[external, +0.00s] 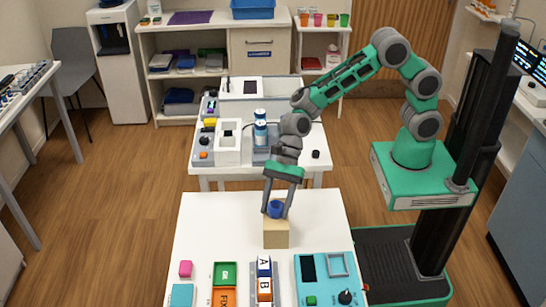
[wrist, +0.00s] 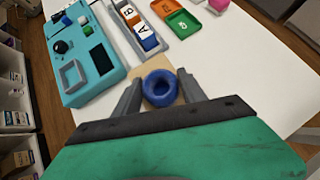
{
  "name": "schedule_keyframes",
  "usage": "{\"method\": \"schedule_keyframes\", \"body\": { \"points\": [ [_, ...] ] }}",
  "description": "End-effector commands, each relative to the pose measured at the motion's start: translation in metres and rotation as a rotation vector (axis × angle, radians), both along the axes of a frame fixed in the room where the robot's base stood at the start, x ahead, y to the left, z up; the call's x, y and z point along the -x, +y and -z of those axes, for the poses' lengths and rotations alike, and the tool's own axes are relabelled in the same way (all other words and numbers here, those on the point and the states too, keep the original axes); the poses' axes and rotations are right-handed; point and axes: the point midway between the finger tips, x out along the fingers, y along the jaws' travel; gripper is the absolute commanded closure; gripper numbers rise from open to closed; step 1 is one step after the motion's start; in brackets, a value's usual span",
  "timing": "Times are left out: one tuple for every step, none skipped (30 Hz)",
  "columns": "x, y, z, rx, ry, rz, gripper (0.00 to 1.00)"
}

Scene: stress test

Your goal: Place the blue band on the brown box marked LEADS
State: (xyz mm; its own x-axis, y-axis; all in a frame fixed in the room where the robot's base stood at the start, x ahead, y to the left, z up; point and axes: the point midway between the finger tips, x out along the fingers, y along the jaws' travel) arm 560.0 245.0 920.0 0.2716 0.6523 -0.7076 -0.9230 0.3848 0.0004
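The blue band (wrist: 146,90) is a thick dark blue ring with its hole showing in the wrist view. It also shows in the external view (external: 275,210). My gripper (wrist: 160,84) points down, with one finger on each side of the band and seemingly touching it. In the external view my gripper (external: 276,211) is over a light brown box (external: 276,237) at the far part of the white table. The band is at the box's top; I cannot tell whether it rests there or hangs just above. No LEADS marking is readable on the box.
On the same table (external: 205,220) are a teal device (external: 318,291) with a knob, a rack of lettered blocks (external: 264,280), green and orange trays (external: 224,273) and a pink cube (external: 186,268). The table beside the box is clear. A second bench with equipment stands behind.

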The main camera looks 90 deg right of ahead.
Motion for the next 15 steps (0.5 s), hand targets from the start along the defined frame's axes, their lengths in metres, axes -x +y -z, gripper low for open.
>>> {"method": "schedule_keyframes", "body": {
  "points": [
    [0.0, 0.0, -0.0001, 0.0, 0.0, 0.0, 0.46],
    [0.0, 0.0, -0.0001, 0.0, 0.0, 0.0, 0.44],
    [0.0001, 0.0, -0.0001, 0.0, 0.0, 0.0, 0.41],
    [0.0001, 0.0, -0.0001, 0.0, 0.0, 0.0, 0.38],
    [0.0001, 0.0, -0.0001, 0.0, 0.0, 0.0, 0.36],
    [0.0001, 0.0, -0.0001, 0.0, 0.0, 0.0, 0.35],
    [0.0001, 0.0, -0.0002, 0.0, 0.0, 0.0, 0.35],
    [0.0001, 0.0, -0.0003, 0.0, 0.0, 0.0, 0.35],
    [0.0001, 0.0, -0.0003, 0.0, 0.0, 0.0, 0.35],
    [0.0001, 0.0, -0.0003, 0.0, 0.0, 0.0, 0.35],
    [0.0001, 0.0, -0.0003, 0.0, 0.0, 0.0, 0.35],
    [0.0001, 0.0001, -0.0008, 0.0, 0.0, 0.0, 0.35],
    [0.0, 0.0001, -0.0018, -0.001, 0.0, 0.0, 0.35],
    [-0.0001, 0.0001, -0.0035, -0.001, -0.001, 0.001, 0.35],
    [0.0005, -0.0026, -0.0063, -0.001, -0.001, 0.002, 0.35]
  ]
}}
